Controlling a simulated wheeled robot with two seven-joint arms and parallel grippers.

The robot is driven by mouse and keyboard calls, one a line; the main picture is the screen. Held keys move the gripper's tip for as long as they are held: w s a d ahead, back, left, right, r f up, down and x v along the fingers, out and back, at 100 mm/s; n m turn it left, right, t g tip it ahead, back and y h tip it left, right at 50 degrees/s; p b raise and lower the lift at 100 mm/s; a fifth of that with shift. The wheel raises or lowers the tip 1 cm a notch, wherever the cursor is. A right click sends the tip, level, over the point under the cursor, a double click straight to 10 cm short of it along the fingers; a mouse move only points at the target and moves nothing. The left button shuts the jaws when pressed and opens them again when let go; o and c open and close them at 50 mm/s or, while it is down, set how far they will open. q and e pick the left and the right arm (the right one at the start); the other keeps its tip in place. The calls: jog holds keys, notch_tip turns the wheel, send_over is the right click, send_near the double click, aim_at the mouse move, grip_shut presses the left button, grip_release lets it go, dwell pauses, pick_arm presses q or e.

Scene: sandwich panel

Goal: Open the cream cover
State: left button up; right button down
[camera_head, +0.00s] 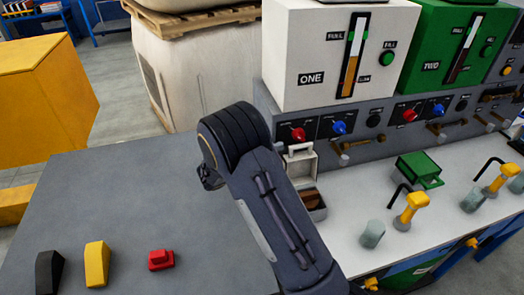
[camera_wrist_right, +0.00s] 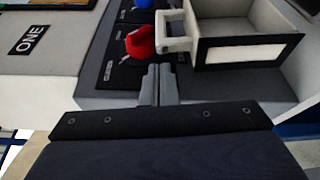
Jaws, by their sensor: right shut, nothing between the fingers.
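The cream cover (camera_head: 300,165) stands raised at the back of its small box (camera_head: 316,214), handle up, in the head view. The box is open towards me and shows something brown inside, partly hidden by my right arm. In the right wrist view, the cover's cream handle (camera_wrist_right: 174,44) is just beyond my fingertips, and the pale, dark-edged cover and box area (camera_wrist_right: 235,53) is at upper right. My right gripper (camera_wrist_right: 159,72) is shut and empty, close to the handle; I see no grip on it. Its fingers are hidden in the head view. My left gripper is not in view.
Behind stands a panel with a red knob (camera_head: 298,134), a blue knob (camera_head: 339,127) and a white dispenser (camera_head: 310,55). A green-covered box (camera_head: 418,168) and yellow-handled levers (camera_head: 411,207) are to the right. The grey table (camera_head: 110,205) at left is mostly clear.

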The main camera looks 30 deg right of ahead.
jog(key=shift+d+f, duration=0.1)
jog(key=shift+d, duration=1)
jog(key=s+m+b, duration=0.1)
jog(key=b, duration=0.1)
jog(key=s+a+m+b, duration=0.1)
jog(key=b, duration=0.1)
jog(key=shift+s+h, duration=0.25)
jog(key=shift+h, duration=0.05)
jog(key=shift+s+r, duration=0.25)
jog(key=shift+r, duration=0.25)
jog(key=shift+a, duration=0.1)
